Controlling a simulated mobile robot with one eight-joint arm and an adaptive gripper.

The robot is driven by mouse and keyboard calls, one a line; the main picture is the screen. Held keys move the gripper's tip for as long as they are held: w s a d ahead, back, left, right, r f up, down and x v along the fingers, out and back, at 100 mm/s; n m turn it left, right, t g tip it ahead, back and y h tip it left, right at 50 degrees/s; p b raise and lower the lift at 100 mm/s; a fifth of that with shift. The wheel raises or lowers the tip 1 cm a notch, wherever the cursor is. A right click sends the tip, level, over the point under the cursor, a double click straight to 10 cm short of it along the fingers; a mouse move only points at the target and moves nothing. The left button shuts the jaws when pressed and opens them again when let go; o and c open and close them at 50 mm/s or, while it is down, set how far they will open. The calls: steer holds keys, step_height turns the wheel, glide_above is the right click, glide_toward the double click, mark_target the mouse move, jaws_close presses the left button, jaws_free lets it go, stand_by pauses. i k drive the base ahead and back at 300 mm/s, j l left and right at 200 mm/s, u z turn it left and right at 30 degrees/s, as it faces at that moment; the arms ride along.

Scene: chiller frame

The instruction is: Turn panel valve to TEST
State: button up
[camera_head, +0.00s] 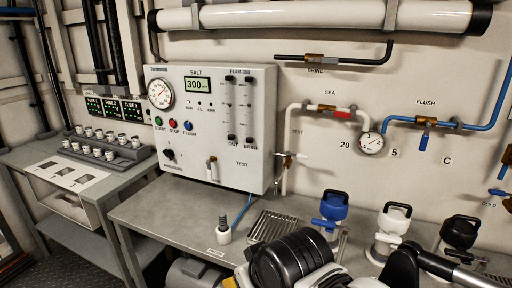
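The white control panel (224,96) hangs on the wall above the bench at centre left. A small valve (212,169) with a pale upright handle and a brass-coloured body sits low on the panel's front. The word TEST (241,164) is printed to its right. I cannot tell which position the valve is in. Another valve (290,156) with a white lever, lying roughly sideways, is on the pipe just right of the panel. Black and white parts of my arm show at the bottom, well below and right of the panel valve. I cannot make out any gripper fingers.
A grey bench (180,212) runs under the panel, with a white bottle-like probe (225,235) and a ribbed metal tray (272,228) on it. Blue (331,209), white (391,226) and black-topped (459,232) containers stand to the right. Sample cups (108,142) stand at left.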

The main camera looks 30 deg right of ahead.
mark_target(210, 178)
steer(key=i+z, duration=0.25)
steer(key=k+j+z, duration=0.1)
steer(key=j+z, duration=0.3)
steer(key=k+j+z, duration=0.15)
steer(key=z, duration=0.25)
